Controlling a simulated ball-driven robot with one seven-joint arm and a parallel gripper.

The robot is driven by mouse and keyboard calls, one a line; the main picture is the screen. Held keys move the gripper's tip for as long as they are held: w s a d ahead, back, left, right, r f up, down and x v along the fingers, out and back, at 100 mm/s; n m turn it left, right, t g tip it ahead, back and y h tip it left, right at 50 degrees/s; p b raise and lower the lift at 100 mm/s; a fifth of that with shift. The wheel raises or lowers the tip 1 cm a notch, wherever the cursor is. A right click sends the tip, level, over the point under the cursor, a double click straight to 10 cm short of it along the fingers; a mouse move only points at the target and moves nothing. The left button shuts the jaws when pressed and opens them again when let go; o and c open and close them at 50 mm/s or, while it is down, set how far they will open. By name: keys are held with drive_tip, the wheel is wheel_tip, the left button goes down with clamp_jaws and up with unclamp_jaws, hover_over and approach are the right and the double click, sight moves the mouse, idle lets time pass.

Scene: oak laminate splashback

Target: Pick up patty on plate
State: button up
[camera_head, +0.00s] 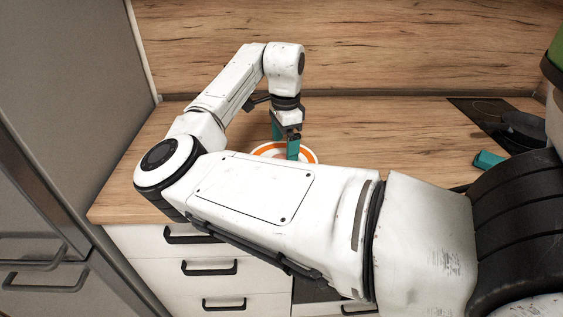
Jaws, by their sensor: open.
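The plate (309,151), white with an orange ring, lies on the wooden counter behind my forearm, which hides its front part. A small piece of the brownish-pink patty (283,154) seems to show on the plate between my gripper's fingers; most of it is hidden. My gripper (285,150) points down over the plate, with its teal fingers apart, one on each side of the patty. The fingers are open. I cannot tell whether they touch the patty or the plate.
The wooden counter (400,135) is clear to the right of the plate. A dark cooktop (480,108) with a dark pan (522,128) is at the right. A teal object (488,160) lies near it. A grey fridge (70,100) stands at the left, and a wooden splashback (400,45) rises behind.

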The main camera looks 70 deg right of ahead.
sight(285, 158)
drive_tip(key=shift+w+d+f, duration=0.1)
drive_tip(key=shift+f, duration=1.1)
drive_tip(key=shift+d+f, duration=0.1)
drive_tip(key=shift+f, duration=1.05)
drive_tip(key=c, duration=1.2)
